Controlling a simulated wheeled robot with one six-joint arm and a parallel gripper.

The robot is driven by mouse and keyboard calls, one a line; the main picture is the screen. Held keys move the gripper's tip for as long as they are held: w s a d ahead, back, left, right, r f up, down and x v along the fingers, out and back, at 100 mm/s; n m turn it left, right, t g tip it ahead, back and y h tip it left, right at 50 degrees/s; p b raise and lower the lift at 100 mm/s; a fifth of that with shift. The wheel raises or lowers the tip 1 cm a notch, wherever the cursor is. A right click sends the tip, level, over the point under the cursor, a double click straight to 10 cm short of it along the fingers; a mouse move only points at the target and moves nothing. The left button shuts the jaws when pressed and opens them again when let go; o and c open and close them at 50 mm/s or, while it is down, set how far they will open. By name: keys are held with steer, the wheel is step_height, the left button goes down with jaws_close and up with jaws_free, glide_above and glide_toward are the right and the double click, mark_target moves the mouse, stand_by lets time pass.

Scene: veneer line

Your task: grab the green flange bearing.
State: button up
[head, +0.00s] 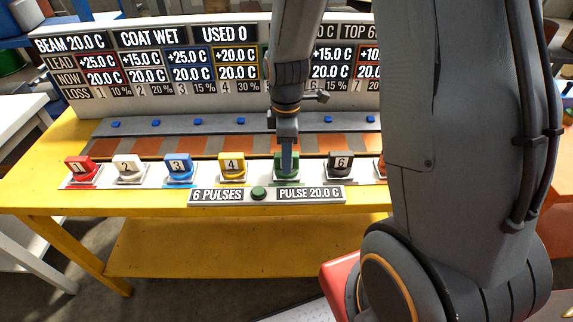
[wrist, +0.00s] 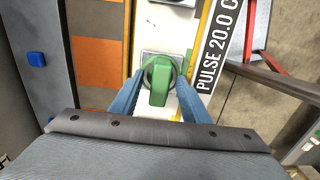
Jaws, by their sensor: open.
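The green flange bearing (head: 280,170) stands in the numbered row at the front of the yellow bench, between yellow piece 4 and black piece 6. In the wrist view the green bearing (wrist: 160,84) looks like a rounded block with a raised ridge and a ring around it. My gripper (head: 287,157) points down over it. In the wrist view the blue fingers of my gripper (wrist: 160,77) are open, one on each side of the green bearing. I cannot tell whether either finger touches it. My gripper hides part of the bearing in the head view.
A red piece (head: 80,170), white piece (head: 129,169), blue piece (head: 179,168), yellow piece (head: 232,166) and black piece (head: 340,165) share the row. A pulse panel (head: 225,197) with a green button (head: 259,194) lies in front. A display board (head: 150,65) stands behind.

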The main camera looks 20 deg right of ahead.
jaws_close()
steer(key=shift+r, duration=0.1)
